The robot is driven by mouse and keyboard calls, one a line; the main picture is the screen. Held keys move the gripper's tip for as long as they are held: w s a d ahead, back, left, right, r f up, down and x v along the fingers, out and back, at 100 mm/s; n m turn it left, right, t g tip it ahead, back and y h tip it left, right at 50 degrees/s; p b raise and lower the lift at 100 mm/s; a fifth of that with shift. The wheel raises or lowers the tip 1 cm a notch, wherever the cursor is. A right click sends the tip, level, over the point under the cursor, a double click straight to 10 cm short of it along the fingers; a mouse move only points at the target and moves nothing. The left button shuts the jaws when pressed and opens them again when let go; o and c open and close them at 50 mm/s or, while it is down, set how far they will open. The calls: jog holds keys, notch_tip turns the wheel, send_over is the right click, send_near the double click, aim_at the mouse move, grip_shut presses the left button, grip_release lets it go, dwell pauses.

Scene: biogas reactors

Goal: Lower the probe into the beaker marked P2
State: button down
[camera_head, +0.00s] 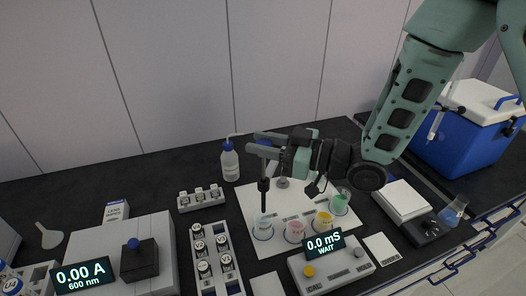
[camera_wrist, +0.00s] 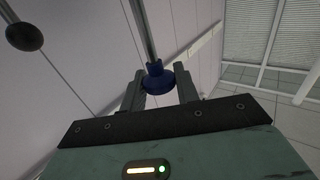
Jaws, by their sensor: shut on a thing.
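My gripper (camera_head: 268,144) is shut on the probe, whose blue collar (camera_wrist: 156,76) sits between the fingers in the wrist view. The dark probe body (camera_head: 263,187) hangs upright below my gripper in the head view. Its lower end is at the leftmost beaker (camera_head: 263,232), which holds pale bluish liquid; I cannot tell whether the tip is inside or just above it. Beakers with pink (camera_head: 295,232), yellow (camera_head: 323,221) and green (camera_head: 340,203) liquid stand to the right. The beaker markings are too small to read.
A meter (camera_head: 325,243) in front of the beakers shows 0.0 mS and WAIT. A vial rack (camera_head: 207,281) stands left, a wash bottle (camera_head: 230,163) behind. A white balance-like device (camera_head: 405,203) and blue cooler (camera_head: 457,137) are on the right.

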jog(key=shift+w+r, duration=0.1)
jog(key=shift+r, duration=0.2)
jog(key=c, duration=1.1)
grip_release()
jog(key=shift+o, duration=0.2)
jog(key=shift+f, duration=0.1)
